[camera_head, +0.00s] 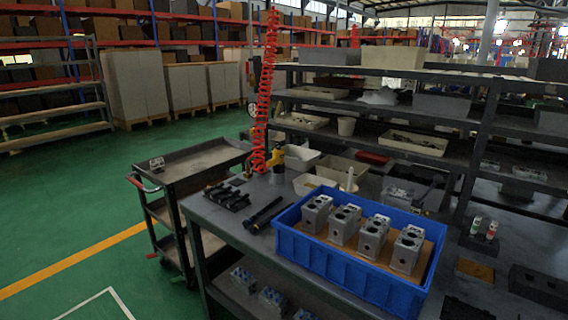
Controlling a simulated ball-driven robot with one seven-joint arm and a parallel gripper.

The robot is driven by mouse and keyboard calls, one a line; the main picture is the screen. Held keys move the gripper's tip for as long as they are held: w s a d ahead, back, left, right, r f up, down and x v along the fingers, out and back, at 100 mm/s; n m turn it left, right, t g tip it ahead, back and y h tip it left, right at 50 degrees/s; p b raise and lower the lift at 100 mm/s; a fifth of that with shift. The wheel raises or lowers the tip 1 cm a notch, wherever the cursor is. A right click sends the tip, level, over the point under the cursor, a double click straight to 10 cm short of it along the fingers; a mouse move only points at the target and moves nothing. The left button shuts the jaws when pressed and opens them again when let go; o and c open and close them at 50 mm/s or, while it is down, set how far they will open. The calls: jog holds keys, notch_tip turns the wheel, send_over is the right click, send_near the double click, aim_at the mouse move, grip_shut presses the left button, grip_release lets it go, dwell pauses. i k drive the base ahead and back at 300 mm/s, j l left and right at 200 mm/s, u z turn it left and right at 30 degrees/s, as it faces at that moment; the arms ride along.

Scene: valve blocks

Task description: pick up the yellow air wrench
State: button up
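A small yellow tool (277,158), which looks like the yellow air wrench, is at the back left of the grey workbench (232,228). It is next to the lower end of a red coiled hose (266,90) that hangs from above. The tool is small in view, so its exact shape and whether it joins the hose cannot be told. My gripper is not in view.
A blue crate (345,268) with several grey valve blocks stands at the bench front. Black tools (227,195) and a dark rod (264,214) lie left of it. White bins (315,183) are behind. A cart (200,160) stands left; green floor beyond is open.

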aim_at(278, 162)
jog(key=u, duration=0.15)
jog(key=i+j+z, duration=0.2)
jog(key=i+j, duration=1)
jog(key=j, duration=0.15)
